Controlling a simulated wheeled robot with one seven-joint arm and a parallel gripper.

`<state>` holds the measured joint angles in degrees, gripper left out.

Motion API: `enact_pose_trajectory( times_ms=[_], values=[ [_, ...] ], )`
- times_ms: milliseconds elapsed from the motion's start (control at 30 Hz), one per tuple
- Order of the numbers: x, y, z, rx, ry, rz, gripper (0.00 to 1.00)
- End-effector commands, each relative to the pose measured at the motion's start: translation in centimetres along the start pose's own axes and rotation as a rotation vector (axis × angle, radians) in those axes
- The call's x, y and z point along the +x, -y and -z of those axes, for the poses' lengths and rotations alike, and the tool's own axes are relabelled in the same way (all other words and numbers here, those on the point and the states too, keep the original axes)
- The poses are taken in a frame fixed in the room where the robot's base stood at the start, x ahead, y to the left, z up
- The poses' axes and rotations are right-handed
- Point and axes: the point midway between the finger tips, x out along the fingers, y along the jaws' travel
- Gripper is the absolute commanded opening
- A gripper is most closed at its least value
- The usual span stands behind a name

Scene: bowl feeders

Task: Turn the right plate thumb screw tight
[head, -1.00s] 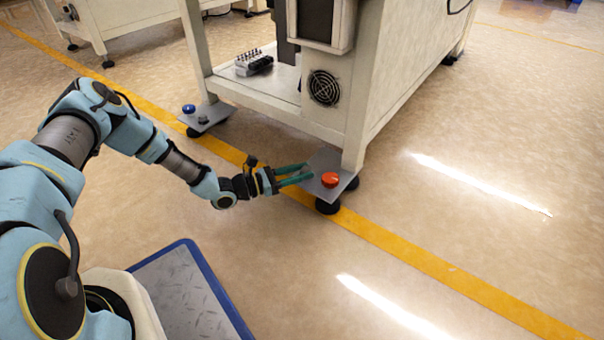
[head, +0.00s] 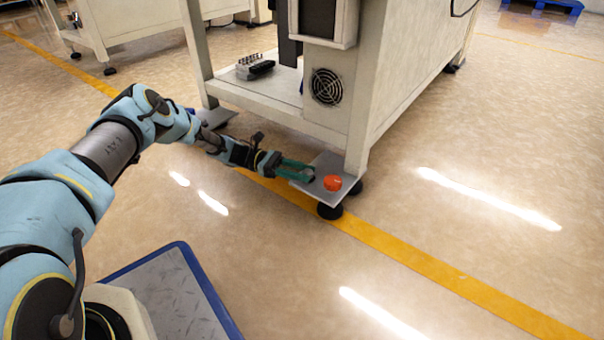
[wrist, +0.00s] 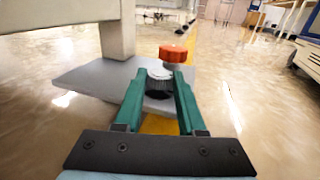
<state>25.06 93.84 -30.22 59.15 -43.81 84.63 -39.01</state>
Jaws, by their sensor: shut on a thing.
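The right plate (head: 324,162) is a grey plate at the foot of the machine's right leg; it also shows in the wrist view (wrist: 90,78). The thumb screw (wrist: 159,74), with a pale top and dark ribbed side, stands on this plate between my two green fingers. My gripper (head: 310,172) reaches in low from the left and is shut on the screw; in the wrist view its fingertips (wrist: 162,78) touch or nearly cover the screw's sides. In the head view the fingers mostly hide the screw.
A red-orange knob (head: 332,183) stands on the same plate just beyond the screw; it also shows in the wrist view (wrist: 173,53). The machine leg (head: 357,140) rises close behind. The left plate (head: 216,117) is partly hidden by my arm. Floor in front is clear.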

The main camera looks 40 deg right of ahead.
Motion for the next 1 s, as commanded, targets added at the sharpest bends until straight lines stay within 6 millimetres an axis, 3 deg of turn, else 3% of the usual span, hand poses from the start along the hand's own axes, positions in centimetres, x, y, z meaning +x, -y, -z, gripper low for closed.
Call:
enact_pose_trajectory(
  times_ms=[567,600,867,1000],
  values=[
    [0.06,-0.04,-0.14,0.001,0.005,0.04,0.0],
    [0.06,-0.04,-0.15,0.001,0.005,0.04,0.4],
    [0.05,-0.05,-0.1,0.001,0.004,0.039,0.69],
    [0.05,-0.05,-0.08,0.001,0.003,0.038,0.69]
  ],
)
